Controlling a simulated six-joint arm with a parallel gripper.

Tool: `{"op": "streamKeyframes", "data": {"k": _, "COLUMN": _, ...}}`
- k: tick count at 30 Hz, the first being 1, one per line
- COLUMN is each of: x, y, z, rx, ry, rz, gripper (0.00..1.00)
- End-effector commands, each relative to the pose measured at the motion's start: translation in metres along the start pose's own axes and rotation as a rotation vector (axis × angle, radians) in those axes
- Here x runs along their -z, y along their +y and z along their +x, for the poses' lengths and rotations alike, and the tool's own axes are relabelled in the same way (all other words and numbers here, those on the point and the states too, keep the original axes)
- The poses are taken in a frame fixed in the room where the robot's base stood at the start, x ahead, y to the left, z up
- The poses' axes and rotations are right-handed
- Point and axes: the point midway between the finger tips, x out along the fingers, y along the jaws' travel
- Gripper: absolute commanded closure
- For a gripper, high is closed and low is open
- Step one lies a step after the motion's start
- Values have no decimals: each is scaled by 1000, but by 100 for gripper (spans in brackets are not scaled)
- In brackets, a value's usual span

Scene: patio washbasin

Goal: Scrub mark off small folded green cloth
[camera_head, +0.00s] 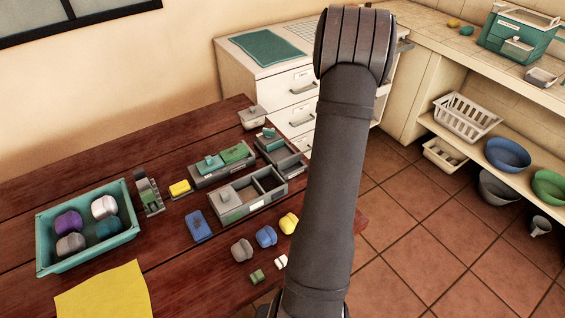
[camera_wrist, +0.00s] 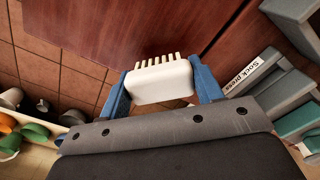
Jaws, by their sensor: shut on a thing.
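My gripper (camera_wrist: 163,84) shows in the wrist view, its blue fingers shut on the two ends of a white brush (camera_wrist: 160,82). The bristles point away from the gripper, over the table's edge. In the head view my arm hides the gripper and brush. A small green piece (camera_head: 257,276) lies near the table's front edge, and a larger flat green piece (camera_head: 236,153) lies on a grey box. I cannot tell which is the folded green cloth, and no mark is clear on either.
A grey divided box (camera_head: 243,213) stands mid-table. A teal tray (camera_head: 45,248) with rolled bundles is at left, beside a yellow cloth (camera_head: 104,294). Several bundles, including a blue one (camera_head: 266,236), lie near the front. A grey piece labelled "Sock press" (camera_wrist: 240,82) is right of the brush.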

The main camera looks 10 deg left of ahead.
Motion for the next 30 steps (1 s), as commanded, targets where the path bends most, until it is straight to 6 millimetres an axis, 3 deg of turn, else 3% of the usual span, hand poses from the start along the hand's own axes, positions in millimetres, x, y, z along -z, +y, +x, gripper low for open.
{"op": "streamKeyframes", "data": {"k": 5, "x": 17, "y": 0, "z": -22, "rx": 0, "ry": 6, "rz": 41, "gripper": 59}}
{"op": "streamKeyframes", "data": {"k": 13, "x": 62, "y": -5, "z": -107, "rx": 2, "ry": 10, "rz": 191, "gripper": 59}}
{"op": "streamKeyframes", "data": {"k": 17, "x": 78, "y": -22, "z": -141, "rx": 6, "ry": 11, "rz": 237, "gripper": 59}}
{"op": "streamKeyframes", "data": {"k": 22, "x": 91, "y": -78, "z": -150, "rx": 17, "ry": 10, "rz": 219, "gripper": 59}}
{"op": "streamKeyframes", "data": {"k": 26, "x": 95, "y": -130, "z": -142, "rx": 28, "ry": 13, "rz": 175, "gripper": 59}}
{"op": "streamKeyframes", "data": {"k": 30, "x": 92, "y": -195, "z": -129, "rx": 43, "ry": 18, "rz": 115, "gripper": 59}}
